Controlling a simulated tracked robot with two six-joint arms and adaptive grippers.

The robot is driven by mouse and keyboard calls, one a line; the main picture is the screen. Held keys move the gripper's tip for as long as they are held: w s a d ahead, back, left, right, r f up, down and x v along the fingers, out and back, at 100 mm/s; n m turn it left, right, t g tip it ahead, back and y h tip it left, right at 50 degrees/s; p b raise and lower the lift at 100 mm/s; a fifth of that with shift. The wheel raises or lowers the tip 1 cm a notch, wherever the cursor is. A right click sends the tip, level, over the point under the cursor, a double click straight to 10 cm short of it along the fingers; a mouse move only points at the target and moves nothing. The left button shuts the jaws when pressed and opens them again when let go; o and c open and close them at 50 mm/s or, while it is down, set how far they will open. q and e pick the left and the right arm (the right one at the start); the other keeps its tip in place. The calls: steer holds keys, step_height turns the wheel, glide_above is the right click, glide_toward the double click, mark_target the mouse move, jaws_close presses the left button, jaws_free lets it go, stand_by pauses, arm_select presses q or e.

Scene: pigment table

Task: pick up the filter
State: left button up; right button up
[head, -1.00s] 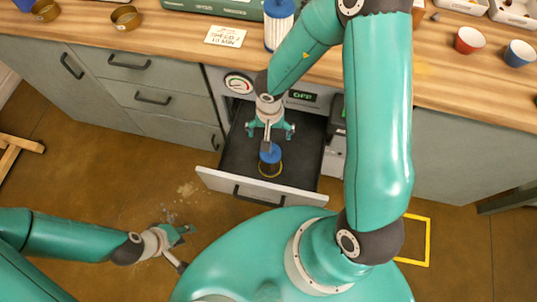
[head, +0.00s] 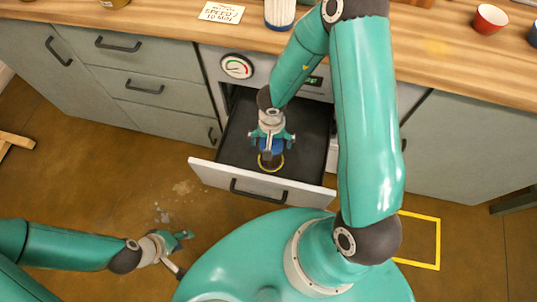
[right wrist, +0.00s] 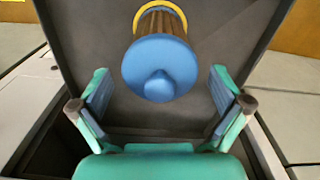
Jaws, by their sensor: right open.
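The filter (head: 276,157), with a blue cap, brown pleats and a yellow ring, is in the open drawer. In the right wrist view the filter (right wrist: 158,68) shows its blue end toward the camera, just ahead of the fingers. My right gripper (head: 271,138) is over the filter and hides part of it in the head view. In the wrist view the right gripper (right wrist: 161,88) is open, one finger on each side, with clear gaps to the filter. My left gripper (head: 183,252) is empty, its fingers spread, over the floor at the lower left.
The dark drawer (head: 233,150) juts out from the cabinet, with a pale front and black handle. A blue and white cylinder (head: 279,14) stands on the wooden counter (head: 160,28) near a label card (head: 221,12). A red cup (head: 489,19) is at the right.

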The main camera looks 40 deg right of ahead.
step_height(320, 180, down, 4)
steer(key=shift+r+b, duration=0.2)
steer(key=shift+b, duration=0.75)
arm_select(q)
step_height(320, 180, down, 3)
steer(key=shift+r, duration=0.15)
arm_select(e)
steer(key=shift+r, duration=0.1)
steer(key=shift+c, duration=0.3)
steer(key=c, duration=1.2)
